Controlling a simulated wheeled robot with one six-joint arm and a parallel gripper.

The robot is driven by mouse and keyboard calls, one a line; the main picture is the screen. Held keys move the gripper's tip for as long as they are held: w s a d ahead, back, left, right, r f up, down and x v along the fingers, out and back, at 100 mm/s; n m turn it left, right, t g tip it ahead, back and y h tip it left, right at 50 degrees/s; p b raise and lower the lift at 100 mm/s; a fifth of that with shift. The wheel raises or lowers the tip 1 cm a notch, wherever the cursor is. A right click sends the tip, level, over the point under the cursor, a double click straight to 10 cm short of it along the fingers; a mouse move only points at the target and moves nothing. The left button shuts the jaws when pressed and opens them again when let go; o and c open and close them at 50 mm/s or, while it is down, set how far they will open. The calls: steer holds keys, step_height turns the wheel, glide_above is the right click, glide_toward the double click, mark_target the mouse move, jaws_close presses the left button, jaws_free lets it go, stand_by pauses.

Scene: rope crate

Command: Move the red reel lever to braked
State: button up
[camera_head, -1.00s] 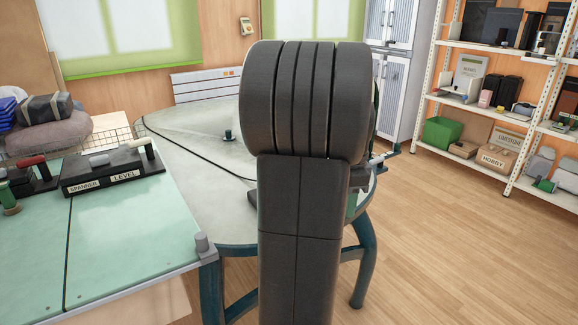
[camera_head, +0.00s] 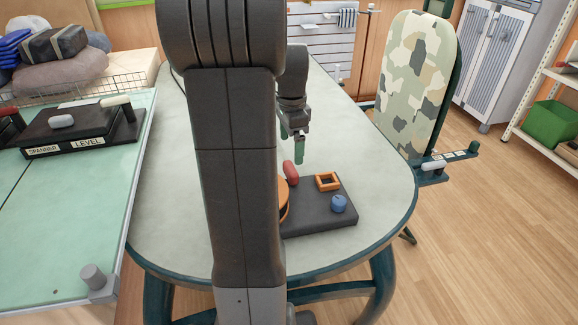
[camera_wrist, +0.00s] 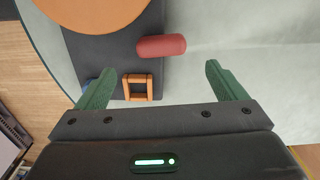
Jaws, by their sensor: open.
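The red lever (camera_head: 291,172) stands beside the orange reel disc (camera_head: 283,198) on a dark base plate (camera_head: 312,217) on the oval table. My own arm hides most of the disc in the head view. My gripper (camera_head: 299,138) is above and beyond the lever, apart from it. In the wrist view the red lever (camera_wrist: 162,47) lies ahead of my open, empty gripper (camera_wrist: 163,88), between the lines of its two green fingers. The orange disc (camera_wrist: 95,12) shows at the upper left there. I cannot read any braked marking.
An orange square frame (camera_head: 327,181) and a blue knob (camera_head: 338,203) sit on the same plate, close to the lever. The pale tabletop (camera_head: 375,215) right of the plate is clear. A camouflage-patterned board (camera_head: 418,75) stands behind the table. A green-topped bench (camera_head: 75,220) is at left.

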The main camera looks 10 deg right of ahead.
mark_target(291, 167)
step_height(291, 167, down, 9)
steer(key=shift+r+b, duration=0.15)
steer(key=shift+b, duration=0.55)
steer(key=shift+w, duration=0.1)
steer(key=c, duration=1)
